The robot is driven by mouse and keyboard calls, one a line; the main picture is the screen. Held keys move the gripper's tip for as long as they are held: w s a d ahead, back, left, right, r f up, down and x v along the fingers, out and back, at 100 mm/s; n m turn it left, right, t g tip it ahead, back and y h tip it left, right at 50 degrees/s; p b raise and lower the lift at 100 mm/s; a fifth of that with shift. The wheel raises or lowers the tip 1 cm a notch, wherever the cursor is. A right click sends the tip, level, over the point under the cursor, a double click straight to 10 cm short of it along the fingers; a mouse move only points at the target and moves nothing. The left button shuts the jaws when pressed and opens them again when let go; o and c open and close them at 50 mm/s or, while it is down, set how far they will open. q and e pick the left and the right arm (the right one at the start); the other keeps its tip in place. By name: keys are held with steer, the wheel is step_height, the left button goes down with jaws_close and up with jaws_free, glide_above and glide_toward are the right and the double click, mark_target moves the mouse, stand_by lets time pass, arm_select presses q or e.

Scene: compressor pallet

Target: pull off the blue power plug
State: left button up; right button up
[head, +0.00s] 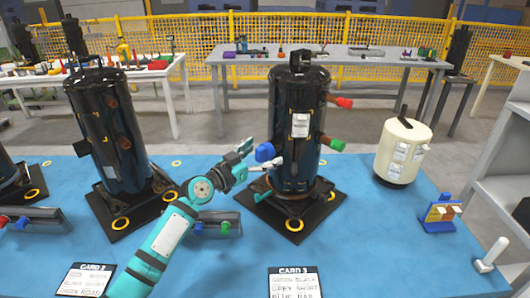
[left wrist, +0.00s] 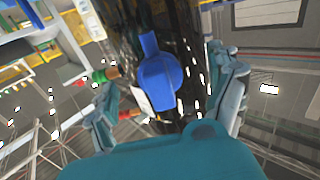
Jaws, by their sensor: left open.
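The blue power plug (head: 265,152) sits on the left side of the middle black compressor (head: 299,118), below mid-height. In the left wrist view the blue plug (left wrist: 160,76) shows large, with a tab pointing up, against the dark compressor body. My left gripper (head: 254,168) is open just left of the plug in the head view. In the left wrist view the open fingers of my left gripper (left wrist: 168,95) show on either side of the plug, with visible gaps. I cannot tell how deep the plug lies between them. My right gripper is not in view.
A red cap (head: 344,103) and a green cap (head: 337,145) stick out from the compressor's right side. Another black compressor (head: 106,130) stands at left and a cream tank (head: 402,151) at right. A card (head: 295,283) lies in front on the blue surface (head: 370,230).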

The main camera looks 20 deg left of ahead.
mark_target(257, 156)
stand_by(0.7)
arm_select(q)
jaws_close()
stand_by(0.5)
steer(key=shift+s+a+f, duration=0.1)
steer(key=shift+v, duration=2.9)
